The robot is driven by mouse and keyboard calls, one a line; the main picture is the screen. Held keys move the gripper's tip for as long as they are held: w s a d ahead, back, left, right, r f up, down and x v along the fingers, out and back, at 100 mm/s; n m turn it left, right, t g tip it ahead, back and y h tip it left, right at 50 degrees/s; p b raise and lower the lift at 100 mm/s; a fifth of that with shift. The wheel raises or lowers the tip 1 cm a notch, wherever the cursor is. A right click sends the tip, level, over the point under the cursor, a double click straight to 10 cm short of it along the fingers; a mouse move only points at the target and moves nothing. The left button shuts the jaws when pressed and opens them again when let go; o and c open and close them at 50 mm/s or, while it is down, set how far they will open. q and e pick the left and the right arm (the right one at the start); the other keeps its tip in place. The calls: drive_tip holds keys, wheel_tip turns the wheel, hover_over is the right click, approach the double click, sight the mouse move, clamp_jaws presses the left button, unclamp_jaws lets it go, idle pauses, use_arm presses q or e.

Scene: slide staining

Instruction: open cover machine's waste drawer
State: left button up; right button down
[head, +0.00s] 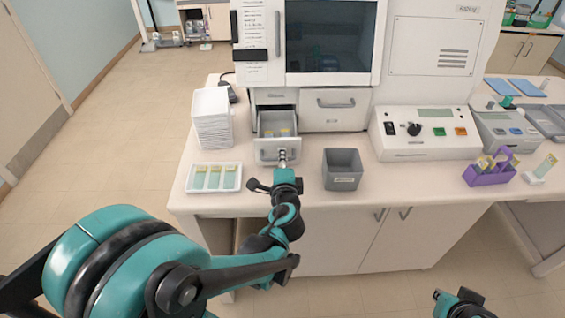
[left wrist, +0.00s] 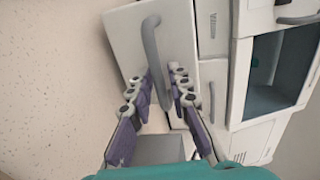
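The cover machine (head: 330,12) is a large white unit with a dark window, standing on the counter. Below the window, its small left drawer (head: 268,155) is pulled out, with yellowish pieces inside; its front also shows in the left wrist view (left wrist: 128,38). The drawer's grey curved handle (left wrist: 150,42) runs between the fingertips of my left gripper (left wrist: 165,82). The fingertips are drawn in close on both sides of it; in the head view, the left gripper (head: 283,158) is at the drawer front. My right gripper (head: 455,302) is partly visible, low and away from the counter.
A wider drawer (head: 345,117) to the right is shut. A grey open bin (head: 343,182), a white slide tray (head: 190,188) and a white stack (head: 212,125) stand near the pulled-out drawer. A control box (head: 405,150) and a purple rack (head: 485,180) are farther right.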

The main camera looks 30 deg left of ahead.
use_arm(q)
drive_tip(key=v, duration=1.2)
drive_tip(key=shift+w, duration=0.1)
drive_tip(key=s+f+n+g+h, duration=0.3)
drive_tip(key=f+n+g, duration=0.2)
drive_tip(key=f+n, duration=0.1)
drive_tip(key=s+d+n+g+h, duration=0.1)
drive_tip(key=s+d+n+h, duration=0.2)
drive_tip(key=d+n+h, duration=0.2)
drive_tip(key=shift+d+f+n, duration=0.3)
drive_tip(key=shift+d, duration=0.55)
